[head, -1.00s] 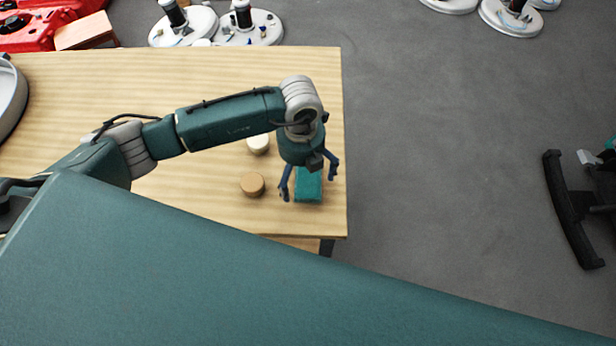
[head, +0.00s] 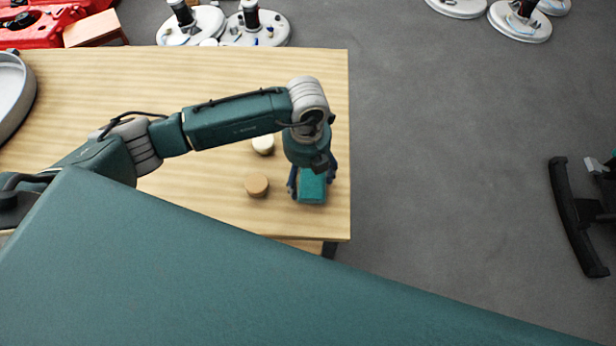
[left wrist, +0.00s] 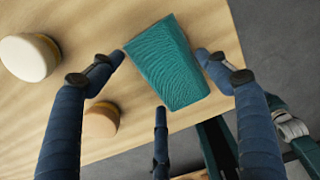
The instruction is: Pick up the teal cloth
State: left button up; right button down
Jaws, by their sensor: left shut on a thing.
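The teal cloth (head: 312,188) is a folded block near the right edge of the wooden table in the head view. In the left wrist view the cloth (left wrist: 168,64) lies between the fingers, with its ribbed top facing the camera. My left gripper (head: 310,190) is over the cloth, its fingers closed in on both sides of it. In the left wrist view my left gripper (left wrist: 163,68) has fingertips at the cloth's left and right sides. I cannot tell whether the cloth is clear of the table. My right gripper is not in view.
On the wooden table (head: 190,80), a tan round piece (head: 257,185) stands left of the cloth and a cream one (head: 263,145) behind it. A white round tank part (head: 12,95) is at the far left. Grey floor lies to the right, with a black-legged object (head: 578,215).

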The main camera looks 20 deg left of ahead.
aim_at(307, 179)
pick_arm(q)
notch_tip(307, 179, up, 19)
jog(key=b, duration=0.2)
jog(key=shift+r, duration=0.15)
jog(key=shift+o, duration=0.8)
jog(key=shift+c, duration=0.7)
